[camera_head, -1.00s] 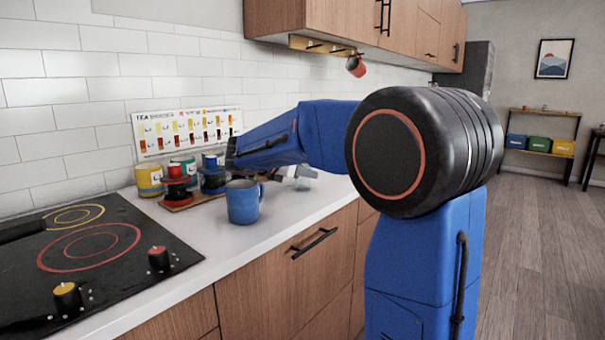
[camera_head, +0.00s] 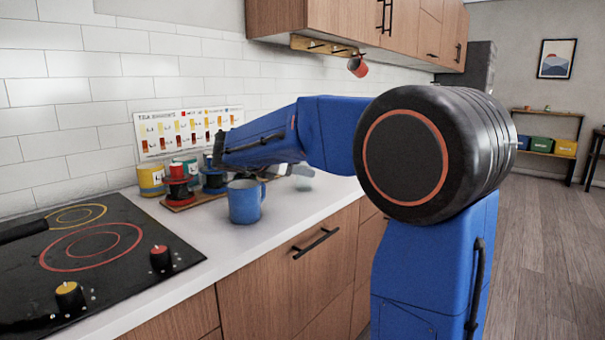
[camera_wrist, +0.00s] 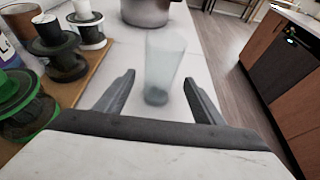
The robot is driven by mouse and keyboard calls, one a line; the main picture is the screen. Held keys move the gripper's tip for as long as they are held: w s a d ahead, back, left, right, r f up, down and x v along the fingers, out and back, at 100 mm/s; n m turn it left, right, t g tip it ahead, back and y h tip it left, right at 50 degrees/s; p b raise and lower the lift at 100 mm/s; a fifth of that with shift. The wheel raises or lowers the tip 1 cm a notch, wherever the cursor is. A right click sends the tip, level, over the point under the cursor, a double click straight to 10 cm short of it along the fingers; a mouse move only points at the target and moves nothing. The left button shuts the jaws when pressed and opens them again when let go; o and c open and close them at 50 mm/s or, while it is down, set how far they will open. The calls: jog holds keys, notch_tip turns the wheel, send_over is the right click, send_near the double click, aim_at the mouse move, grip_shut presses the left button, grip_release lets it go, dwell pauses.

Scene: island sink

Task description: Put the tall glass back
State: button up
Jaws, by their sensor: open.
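The tall glass (camera_wrist: 163,62) is clear and pale, and stands on the white counter in the wrist view. My gripper (camera_wrist: 158,82) is open, with one finger on each side of the glass's lower part. I cannot tell whether either finger touches it. In the head view my arm hides most of the gripper, and a pale clear shape that looks like the glass (camera_head: 303,178) shows just beyond the arm.
A blue mug (camera_head: 245,202) stands on the counter near my arm. Several coloured canisters and stands sit on a wooden board (camera_wrist: 82,72) left of the gripper. A metal pot (camera_wrist: 146,10) is behind the glass. A black cooktop (camera_head: 95,255) is at left.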

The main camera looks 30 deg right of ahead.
jog(key=v, duration=0.7)
jog(key=shift+a, duration=0.3)
jog(key=shift+s+r, duration=0.1)
jog(key=shift+r, duration=0.05)
